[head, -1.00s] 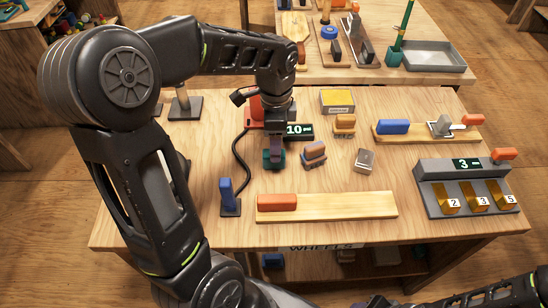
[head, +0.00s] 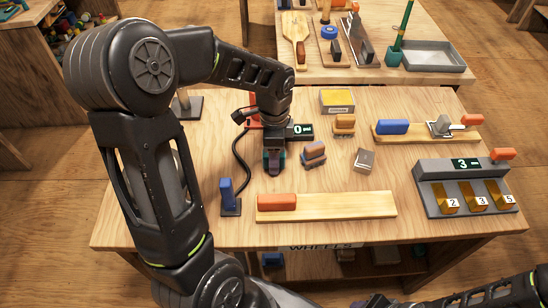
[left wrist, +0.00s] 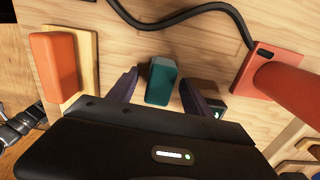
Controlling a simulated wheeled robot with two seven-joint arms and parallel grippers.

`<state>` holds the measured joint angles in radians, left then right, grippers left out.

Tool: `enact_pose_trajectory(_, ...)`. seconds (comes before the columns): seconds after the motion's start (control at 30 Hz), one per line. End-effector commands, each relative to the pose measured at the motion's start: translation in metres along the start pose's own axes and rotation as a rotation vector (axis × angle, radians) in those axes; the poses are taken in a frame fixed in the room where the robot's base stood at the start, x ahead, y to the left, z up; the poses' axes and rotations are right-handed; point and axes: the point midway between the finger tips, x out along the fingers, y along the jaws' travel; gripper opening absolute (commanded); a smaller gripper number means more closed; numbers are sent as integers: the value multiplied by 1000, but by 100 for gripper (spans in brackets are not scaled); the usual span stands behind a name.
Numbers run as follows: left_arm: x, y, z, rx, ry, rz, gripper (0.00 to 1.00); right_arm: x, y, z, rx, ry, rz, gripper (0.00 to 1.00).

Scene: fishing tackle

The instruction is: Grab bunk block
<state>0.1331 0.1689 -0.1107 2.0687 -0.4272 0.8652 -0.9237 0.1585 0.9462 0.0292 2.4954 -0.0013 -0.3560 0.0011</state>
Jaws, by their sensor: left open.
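A teal block (left wrist: 160,82) stands on the wooden bench between the two fingers of my left gripper (left wrist: 161,92) in the left wrist view. The fingers are open, with bare wood showing on both sides of the block. In the head view my left gripper (head: 273,162) is low over the bench and hides most of the teal block. I take this block to be the bunk block; no label shows.
A blue upright block (head: 227,192) and a board with an orange block (head: 277,202) are in front. A small brown-topped block (head: 314,152) stands close on the right. A black cable (head: 238,155) curves at the left. A grey display unit (head: 465,180) is at the right.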

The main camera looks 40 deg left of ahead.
Motion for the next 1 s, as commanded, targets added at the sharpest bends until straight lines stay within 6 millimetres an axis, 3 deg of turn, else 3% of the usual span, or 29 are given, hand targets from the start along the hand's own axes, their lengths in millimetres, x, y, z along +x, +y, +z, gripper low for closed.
enact_pose_trajectory(0.1,0,0,0,0,0,0,57,0,0,0,0,0,0,36)
enact_pose_trajectory(0.8,0,0,0,0,0,0,0,0,0,0,0,0,0,36)
enact_pose_trajectory(1.0,0,0,0,0,0,-1,0,0,0,0,0,0,0,36)
